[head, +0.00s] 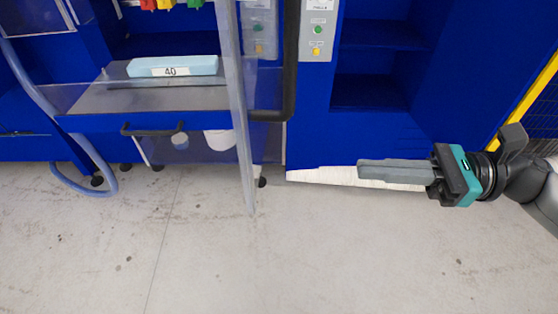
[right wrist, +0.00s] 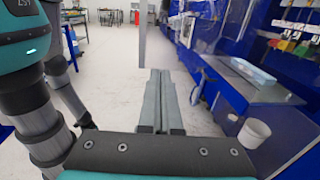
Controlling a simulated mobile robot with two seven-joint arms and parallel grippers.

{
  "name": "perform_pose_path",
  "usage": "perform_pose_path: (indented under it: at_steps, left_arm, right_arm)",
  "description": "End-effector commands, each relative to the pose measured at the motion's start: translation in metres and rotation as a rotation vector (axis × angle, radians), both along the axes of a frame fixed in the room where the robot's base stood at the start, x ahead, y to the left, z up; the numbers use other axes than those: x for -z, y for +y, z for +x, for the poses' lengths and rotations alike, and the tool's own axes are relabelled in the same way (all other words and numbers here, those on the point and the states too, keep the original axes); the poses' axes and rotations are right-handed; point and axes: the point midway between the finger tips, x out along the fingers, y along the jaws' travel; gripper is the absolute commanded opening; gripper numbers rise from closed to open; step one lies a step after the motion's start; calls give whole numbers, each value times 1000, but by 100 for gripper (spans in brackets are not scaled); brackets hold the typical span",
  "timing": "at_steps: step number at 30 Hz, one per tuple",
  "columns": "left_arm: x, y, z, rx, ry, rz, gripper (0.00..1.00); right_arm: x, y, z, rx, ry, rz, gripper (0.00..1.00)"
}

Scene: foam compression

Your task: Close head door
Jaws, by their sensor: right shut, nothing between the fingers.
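The transparent door (head: 236,110) shows as a clear panel with a pale grey upright edge in front of the blue machine. It stands out from the machine front and its lower edge hangs over the floor. How far it is open I cannot tell exactly. My right gripper (head: 362,171) is on the right of the head view, fingers together and empty, pointing left towards the door edge and apart from it. Its closed fingers also show in the right wrist view (right wrist: 160,90).
A light blue foam block (head: 172,66) marked 40 lies on the grey machine table (head: 130,100). A black handle (head: 153,130) sits below it. A button panel (head: 317,30) is to the right. A grey hose (head: 85,150) hangs at left. The floor in front is clear.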

Motion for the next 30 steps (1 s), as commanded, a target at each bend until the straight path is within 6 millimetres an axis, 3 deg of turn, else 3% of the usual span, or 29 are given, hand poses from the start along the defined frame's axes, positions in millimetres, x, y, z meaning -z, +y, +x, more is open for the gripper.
perform_pose_path:
  at_steps: [21,30]
  left_arm:
    - [-23,0,2,0,-4,-1,46]
    - [-28,0,2,0,-4,-1,46]
  right_arm:
    - [-3,110,12,4,2,7,0]
    - [-1,132,15,5,4,5,0]
